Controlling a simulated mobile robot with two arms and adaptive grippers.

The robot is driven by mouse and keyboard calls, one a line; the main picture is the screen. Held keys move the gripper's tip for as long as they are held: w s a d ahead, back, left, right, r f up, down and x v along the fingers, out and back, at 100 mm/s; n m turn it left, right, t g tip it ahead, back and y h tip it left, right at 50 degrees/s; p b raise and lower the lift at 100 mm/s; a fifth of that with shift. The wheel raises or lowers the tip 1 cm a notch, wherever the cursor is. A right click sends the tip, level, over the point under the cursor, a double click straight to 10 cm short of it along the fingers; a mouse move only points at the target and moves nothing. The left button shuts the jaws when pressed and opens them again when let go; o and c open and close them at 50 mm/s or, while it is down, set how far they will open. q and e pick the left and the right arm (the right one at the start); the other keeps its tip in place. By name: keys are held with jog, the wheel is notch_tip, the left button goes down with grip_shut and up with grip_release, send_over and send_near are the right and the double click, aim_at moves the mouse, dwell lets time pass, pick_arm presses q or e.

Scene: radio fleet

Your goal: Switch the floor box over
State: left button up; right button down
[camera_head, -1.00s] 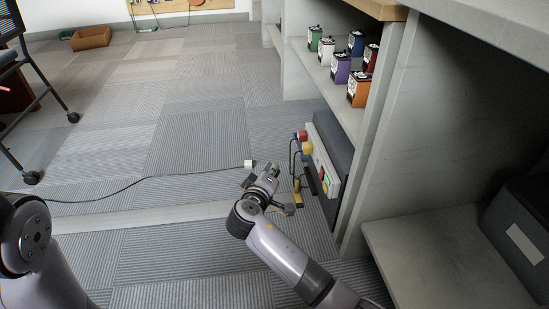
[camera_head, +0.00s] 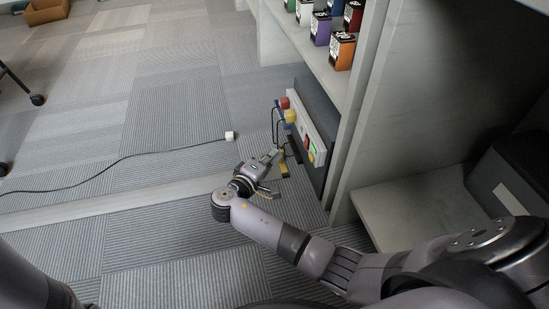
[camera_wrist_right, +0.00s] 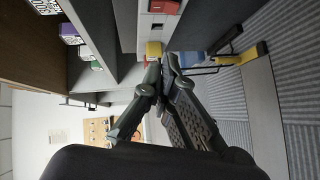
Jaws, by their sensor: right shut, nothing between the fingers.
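The floor box is a dark grey unit (camera_head: 320,104) low under the shelf. Its pale front panel (camera_head: 300,126) carries a red plug (camera_head: 284,103), a yellow plug (camera_head: 290,117) and green and red parts (camera_head: 311,156). Dark cables loop from the plugs. A yellow piece (camera_head: 282,164) stands low in front of the panel. My right gripper (camera_head: 274,156) is shut and empty, just left of the panel's lower part. In the right wrist view its fingertips (camera_wrist_right: 165,68) meet near a yellow block (camera_wrist_right: 153,49); contact is unclear. My left gripper is out of view.
A white plug (camera_head: 229,135) on a black cord lies on the carpet to the left. Several small coloured boxes (camera_head: 340,52) stand on the shelf above. A dark bin (camera_head: 510,175) is at the right. The carpet at left is mostly clear.

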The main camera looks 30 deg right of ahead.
aim_at(306, 142)
jog(key=w+d+f+b, duration=0.2)
jog(key=d+b, duration=0.4)
jog(key=d, duration=0.3)
jog(key=shift+w+d+f, duration=0.2)
jog(key=shift+w+d, duration=0.15)
jog(key=shift+w, duration=0.1)
